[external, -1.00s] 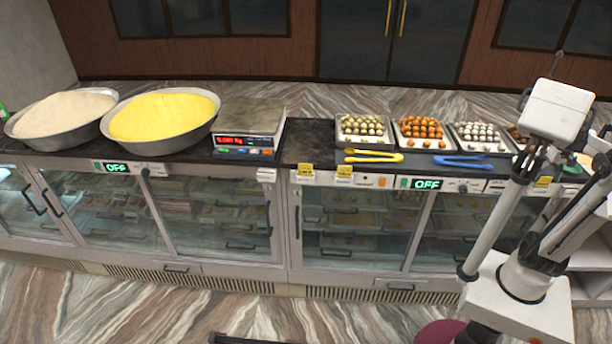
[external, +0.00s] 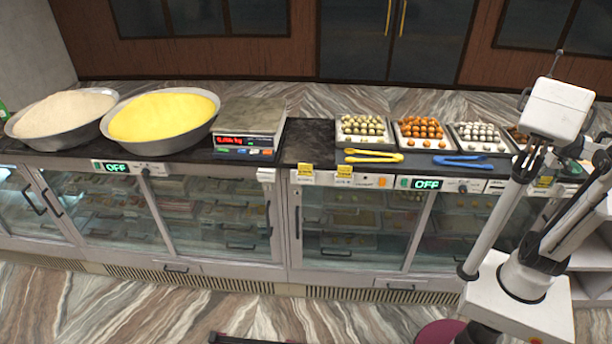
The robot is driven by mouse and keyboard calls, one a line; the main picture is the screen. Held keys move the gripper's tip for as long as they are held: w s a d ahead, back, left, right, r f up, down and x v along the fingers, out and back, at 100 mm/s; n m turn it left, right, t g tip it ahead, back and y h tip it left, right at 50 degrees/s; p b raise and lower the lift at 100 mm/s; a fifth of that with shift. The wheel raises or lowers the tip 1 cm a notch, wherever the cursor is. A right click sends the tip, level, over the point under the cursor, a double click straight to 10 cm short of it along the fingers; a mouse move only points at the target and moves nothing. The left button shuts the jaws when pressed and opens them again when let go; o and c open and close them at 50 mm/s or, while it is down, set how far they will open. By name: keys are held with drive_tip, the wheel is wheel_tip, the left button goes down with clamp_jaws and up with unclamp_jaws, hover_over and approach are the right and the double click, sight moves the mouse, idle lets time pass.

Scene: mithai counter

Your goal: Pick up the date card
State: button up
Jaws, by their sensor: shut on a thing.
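My gripper (external: 534,158) is the dark, narrow part below the white box-shaped arm end, at the right end of the counter. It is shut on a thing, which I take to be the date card. The card itself is too small and too hidden by the arm to make out. Small yellow cards stand along the counter's front edge: one at left (external: 305,171), one beside it (external: 344,171), and one near my arm (external: 544,181). I cannot read their print.
Trays of sweets (external: 420,133) stand on the dark counter left of my arm, with yellow tongs (external: 373,156) and blue tongs (external: 460,161) before them. A scale (external: 250,122) and two big bowls, one with yellow powder (external: 163,115), are farther left. Bare counter lies beside the scale.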

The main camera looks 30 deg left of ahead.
drive_tip(key=shift+r, duration=0.1)
drive_tip(key=shift+r, duration=0.8)
wheel_tip(320, 180, up, 2)
drive_tip(key=shift+r, duration=0.1)
drive_tip(key=s+a+r+b, duration=0.1)
drive_tip(key=s+a+r, duration=0.4)
drive_tip(key=a, duration=0.5)
wheel_tip(320, 180, up, 2)
drive_tip(key=shift+s+a+b, duration=0.15)
drive_tip(key=shift+a+b, duration=0.05)
drive_tip(key=shift+b, duration=0.1)
